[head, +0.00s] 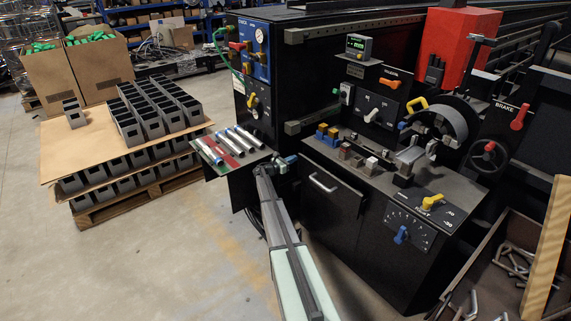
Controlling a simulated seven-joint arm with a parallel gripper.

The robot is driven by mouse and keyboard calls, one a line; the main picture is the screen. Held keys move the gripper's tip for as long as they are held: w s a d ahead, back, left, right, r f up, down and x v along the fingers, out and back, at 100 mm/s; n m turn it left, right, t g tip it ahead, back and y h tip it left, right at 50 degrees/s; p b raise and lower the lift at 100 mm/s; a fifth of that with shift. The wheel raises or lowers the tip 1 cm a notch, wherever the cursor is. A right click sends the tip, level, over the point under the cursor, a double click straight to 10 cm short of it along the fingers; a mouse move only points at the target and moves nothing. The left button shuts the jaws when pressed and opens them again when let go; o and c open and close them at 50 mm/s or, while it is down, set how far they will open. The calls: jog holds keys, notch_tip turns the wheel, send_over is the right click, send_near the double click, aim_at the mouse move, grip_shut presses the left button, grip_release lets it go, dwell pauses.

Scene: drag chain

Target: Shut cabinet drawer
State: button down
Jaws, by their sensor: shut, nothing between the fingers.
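The black cabinet (385,165) stands at centre right under the grey worktop. Its front has a black drawer panel (335,212) with a silver bar handle (323,182). My gripper (290,159) is at the end of my arm, left of the panel's upper left corner and near the worktop edge. Its fingers are small in the view and look shut and empty. I cannot tell whether they touch the cabinet.
A shelf with several metal tubes (240,140) sticks out left of my gripper. The worktop carries coloured blocks (327,133) and a clamp. A yellow knob (432,202) and a blue knob (401,235) are on the right. A bin of metal parts (465,262) stands at lower right.

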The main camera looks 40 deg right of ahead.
aim_at(300, 156)
jog(key=shift+d, duration=1.05)
jog(key=d, duration=0.2)
jog(key=shift+d, duration=0.35)
jog(key=shift+a, duration=0.15)
jog(key=a, duration=1.4)
